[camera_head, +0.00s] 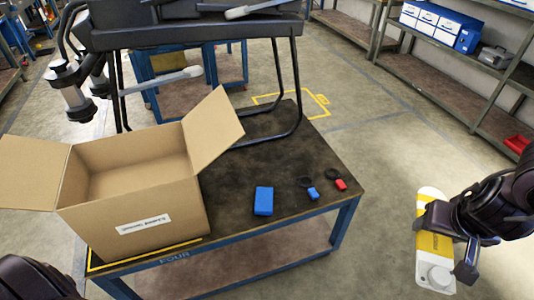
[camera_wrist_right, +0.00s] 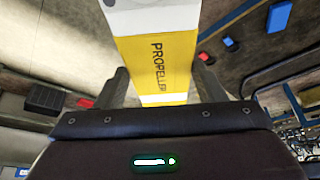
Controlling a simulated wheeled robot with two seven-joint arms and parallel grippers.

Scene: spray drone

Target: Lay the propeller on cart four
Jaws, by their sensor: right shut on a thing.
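The propeller (camera_head: 434,245) is a long white and yellow piece at the right of the head view. In the right wrist view the propeller (camera_wrist_right: 157,60) shows its printed name on the yellow part. My right gripper (camera_head: 446,240) is shut on it across the yellow part and holds it apart from the cart, to its right. Cart four (camera_head: 262,172) has a dark top, a blue frame and FOUR on its front edge. At lower left only a dark part of my left arm shows; its gripper is out of view.
On the cart stand an open cardboard box (camera_head: 146,222) at left and a large drone (camera_head: 180,30) at the back. A blue block (camera_head: 264,201), a small blue piece (camera_head: 313,194) and a small red piece (camera_head: 341,185) lie near the right. The cart top between box and blocks is bare.

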